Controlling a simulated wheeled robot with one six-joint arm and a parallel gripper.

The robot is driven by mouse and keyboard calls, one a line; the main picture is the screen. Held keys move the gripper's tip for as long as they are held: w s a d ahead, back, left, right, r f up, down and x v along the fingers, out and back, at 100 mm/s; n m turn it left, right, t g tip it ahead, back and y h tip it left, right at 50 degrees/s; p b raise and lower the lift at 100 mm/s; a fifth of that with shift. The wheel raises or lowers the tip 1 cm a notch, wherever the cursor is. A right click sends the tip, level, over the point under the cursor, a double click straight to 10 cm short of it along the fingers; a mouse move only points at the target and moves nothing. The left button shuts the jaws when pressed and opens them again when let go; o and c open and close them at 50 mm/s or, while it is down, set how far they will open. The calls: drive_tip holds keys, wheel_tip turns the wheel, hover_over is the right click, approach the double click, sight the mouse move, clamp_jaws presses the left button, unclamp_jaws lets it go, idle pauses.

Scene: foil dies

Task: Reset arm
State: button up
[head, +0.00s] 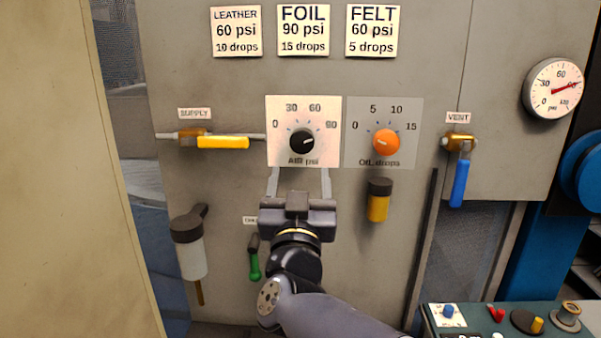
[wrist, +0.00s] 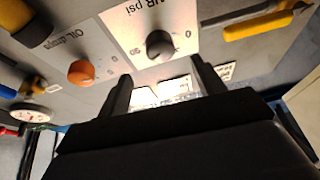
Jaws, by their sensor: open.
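My gripper (head: 299,178) is open and empty in the head view, its two fingers pointing up just below the AIR psi dial plate. In the wrist view the two fingers (wrist: 160,88) stand apart with nothing between them. The black AIR knob (head: 301,142) sits above the fingers and also shows in the wrist view (wrist: 159,45); its exact gap to the fingers is hard to tell. The orange OIL drops knob (head: 386,142) is to the right, and shows in the wrist view (wrist: 81,72). My arm hides part of the lower panel.
A yellow supply handle (head: 222,142) lies horizontal at left; a blue vent handle (head: 460,184) hangs down at right. A gauge (head: 554,89) is at upper right. A green drain handle (head: 254,262) hangs close to my wrist. A green control box (head: 480,318) stands at lower right.

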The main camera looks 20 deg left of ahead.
sight(302, 146)
idle(0.3)
drive_tip(key=p+x, duration=0.3)
drive_tip(key=x, duration=0.7)
drive_tip(key=shift+w+r+p, duration=0.2)
drive_tip(key=shift+p, duration=0.1)
drive_tip(key=shift+w+r+n+p, duration=0.1)
drive_tip(key=shift+w+n+p, duration=0.15)
drive_tip(key=shift+n+p, duration=0.1)
drive_tip(key=shift+s+n+y+p, duration=0.15)
drive_tip(key=shift+n+y+p, duration=0.4)
drive_tip(key=shift+n, duration=0.2)
drive_tip(key=shift+n+g, duration=0.3)
drive_tip(key=shift+f, duration=0.25)
